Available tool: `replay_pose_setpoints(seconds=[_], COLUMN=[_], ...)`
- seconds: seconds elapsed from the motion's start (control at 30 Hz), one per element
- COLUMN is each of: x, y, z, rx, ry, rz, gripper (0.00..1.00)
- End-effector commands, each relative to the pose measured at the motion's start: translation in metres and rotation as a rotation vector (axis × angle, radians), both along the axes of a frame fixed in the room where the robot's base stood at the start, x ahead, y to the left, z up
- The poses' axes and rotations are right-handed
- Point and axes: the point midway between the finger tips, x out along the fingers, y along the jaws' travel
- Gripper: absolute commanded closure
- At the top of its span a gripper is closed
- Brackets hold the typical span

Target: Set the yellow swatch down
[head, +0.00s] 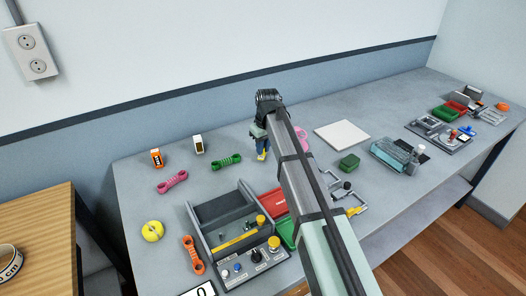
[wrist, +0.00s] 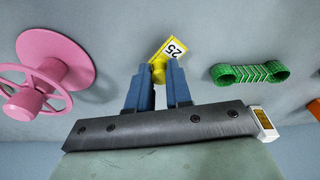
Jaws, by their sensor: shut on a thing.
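The yellow swatch (wrist: 168,49) has a white label reading 25. My gripper (wrist: 161,74) has blue fingers and is shut on its near end; the rest of the swatch sticks out beyond the fingertips. In the head view my gripper (head: 261,150) points down over the grey bench (head: 270,175), near the back wall, with a bit of yellow at its tips. I cannot tell whether the swatch touches the bench.
A green strap (head: 226,161) lies left of my gripper and a pink spool (head: 303,139) right of it, partly behind my arm. A white square plate (head: 342,134) and a green block (head: 349,163) lie farther right. A grey tray with a control panel (head: 252,268) stands in front.

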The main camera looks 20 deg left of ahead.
Motion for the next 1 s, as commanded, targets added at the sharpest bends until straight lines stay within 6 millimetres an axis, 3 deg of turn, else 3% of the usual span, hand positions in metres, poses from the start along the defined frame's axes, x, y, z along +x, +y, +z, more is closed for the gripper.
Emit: replay_pose_setpoints(seconds=[0.17, 0.57, 0.6, 0.83, 1.0], x=[0.000, 0.000, 0.000, 0.000, 0.000], y=[0.000, 0.000, 0.000, 0.000, 0.000], z=[-0.020, -0.024, -0.023, -0.023, -0.023], rx=[-0.001, 0.000, 0.000, 0.000, 0.000], ry=[0.001, 0.000, 0.000, 0.000, 0.000], rz=[0.000, 0.000, 0.000, 0.000, 0.000], gripper=[1.00, 1.00, 0.78, 0.56, 0.55])
